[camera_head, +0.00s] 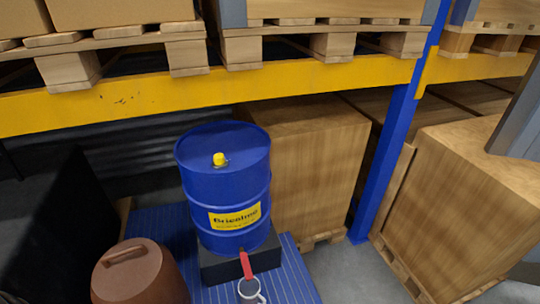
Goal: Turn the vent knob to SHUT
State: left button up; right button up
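A blue drum (226,190) with a yellow label stands upright on a black block (212,268). A small yellow knob (219,159) sits on the drum's top, left of its middle; it looks like the vent knob. No SHUT marking can be read, and the knob's setting cannot be told at this size. A red tap handle (246,265) shows at the drum's lower front. Neither of my grippers is in view.
A white mug (250,291) stands below the tap. A brown lidded container (138,274) is at front left. A yellow rack beam (200,97) crosses above and behind the drum. Wooden crates (305,165) stand behind and right. A blue upright (385,155) rises right of the drum.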

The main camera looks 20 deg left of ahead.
aim_at(218, 158)
jog(key=z, duration=1.35)
jog(key=k, duration=0.9)
jog(key=u, duration=1.3)
jog(key=i, duration=0.5)
jog(key=z, duration=0.05)
